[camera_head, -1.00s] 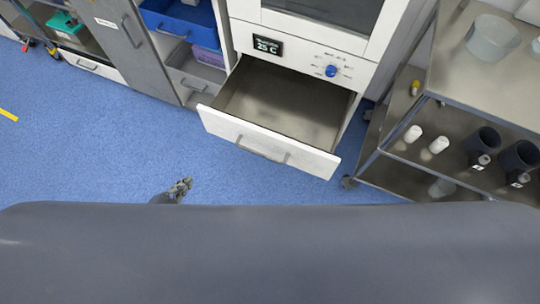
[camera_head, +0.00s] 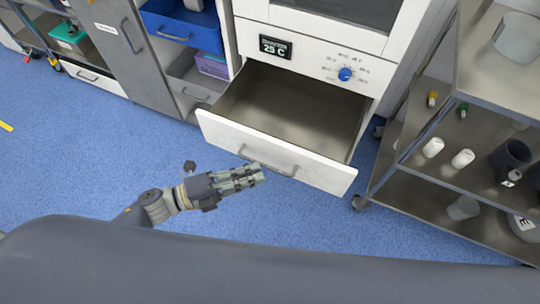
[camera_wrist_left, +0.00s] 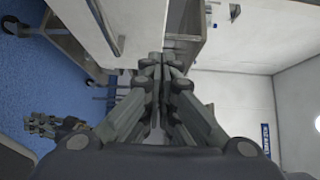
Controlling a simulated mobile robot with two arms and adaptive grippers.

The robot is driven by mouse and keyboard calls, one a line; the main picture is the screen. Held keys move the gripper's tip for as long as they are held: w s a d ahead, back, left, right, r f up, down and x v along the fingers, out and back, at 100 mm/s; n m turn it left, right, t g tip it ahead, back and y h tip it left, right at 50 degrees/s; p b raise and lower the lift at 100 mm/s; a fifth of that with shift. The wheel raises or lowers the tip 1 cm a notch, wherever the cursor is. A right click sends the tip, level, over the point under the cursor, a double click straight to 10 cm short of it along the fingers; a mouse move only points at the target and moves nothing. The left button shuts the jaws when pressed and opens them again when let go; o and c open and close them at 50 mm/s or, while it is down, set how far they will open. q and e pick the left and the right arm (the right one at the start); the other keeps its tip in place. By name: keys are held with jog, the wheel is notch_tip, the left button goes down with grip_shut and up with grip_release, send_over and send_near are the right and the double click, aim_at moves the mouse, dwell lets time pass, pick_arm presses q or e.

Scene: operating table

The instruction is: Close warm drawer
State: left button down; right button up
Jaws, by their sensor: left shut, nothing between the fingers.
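A metal cart (camera_head: 440,165) with bottles and dark cups stands close to the right of the drawer. A cabinet with a blue bin (camera_head: 185,25) stands to the left. The blue floor (camera_head: 90,160) in front is clear on the left.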

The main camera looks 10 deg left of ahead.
aim_at(287, 149)
pick_arm(q)
jog(key=shift+w+d, duration=1)
jog(key=shift+w, duration=0.3)
jog(key=shift+w+d, duration=0.95)
jog(key=shift+w, duration=0.35)
